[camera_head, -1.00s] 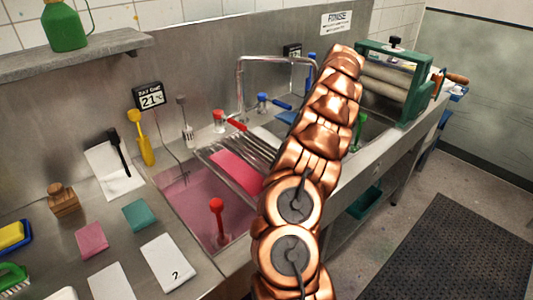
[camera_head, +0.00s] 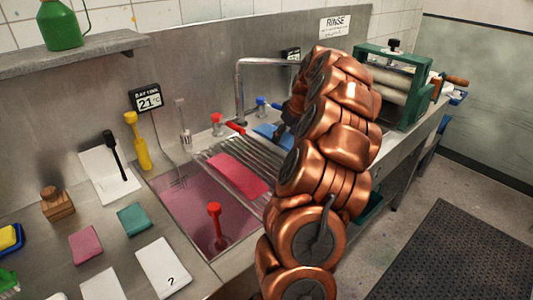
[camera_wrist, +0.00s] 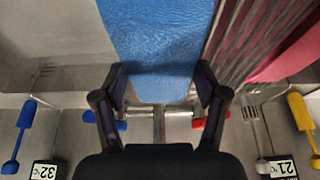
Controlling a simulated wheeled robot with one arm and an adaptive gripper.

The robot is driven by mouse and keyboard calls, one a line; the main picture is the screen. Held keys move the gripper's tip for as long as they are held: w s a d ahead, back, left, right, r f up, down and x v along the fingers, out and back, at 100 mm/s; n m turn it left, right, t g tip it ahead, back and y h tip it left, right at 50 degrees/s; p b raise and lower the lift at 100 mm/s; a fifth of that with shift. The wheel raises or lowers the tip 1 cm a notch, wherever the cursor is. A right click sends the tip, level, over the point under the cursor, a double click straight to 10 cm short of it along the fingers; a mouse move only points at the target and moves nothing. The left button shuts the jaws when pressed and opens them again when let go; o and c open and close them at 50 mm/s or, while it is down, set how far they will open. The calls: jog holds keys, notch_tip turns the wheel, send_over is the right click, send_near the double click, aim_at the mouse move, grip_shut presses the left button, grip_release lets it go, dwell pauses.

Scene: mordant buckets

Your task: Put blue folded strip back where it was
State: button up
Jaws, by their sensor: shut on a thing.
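The blue folded strip (camera_wrist: 158,45) runs between the two fingers of my gripper (camera_wrist: 161,80) in the wrist view and fills the upper middle. My gripper is shut on it. In the head view, part of the blue strip (camera_head: 272,136) shows left of my arm, at the far side of the drainer bars (camera_head: 252,156). My arm hides the rest of it and most of the gripper. In the wrist view the strip is beside the bars; I cannot tell whether it touches them.
A pink strip (camera_head: 238,175) lies on the bars. The left basin (camera_head: 190,208) holds pink liquid and a red-handled tool (camera_head: 214,222). The tap (camera_head: 240,90) stands behind the bars. A green roller wringer (camera_head: 392,85) stands at the far right.

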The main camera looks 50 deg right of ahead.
send_over(265, 158)
jog(key=s, duration=0.2)
jog(key=shift+w+p, duration=0.25)
jog(key=shift+p, duration=0.1)
jog(key=shift+f, duration=1.65)
jog(key=shift+f, duration=0.1)
jog(key=shift+f, duration=0.1)
jog(key=o, duration=1)
jog(key=shift+o, duration=0.2)
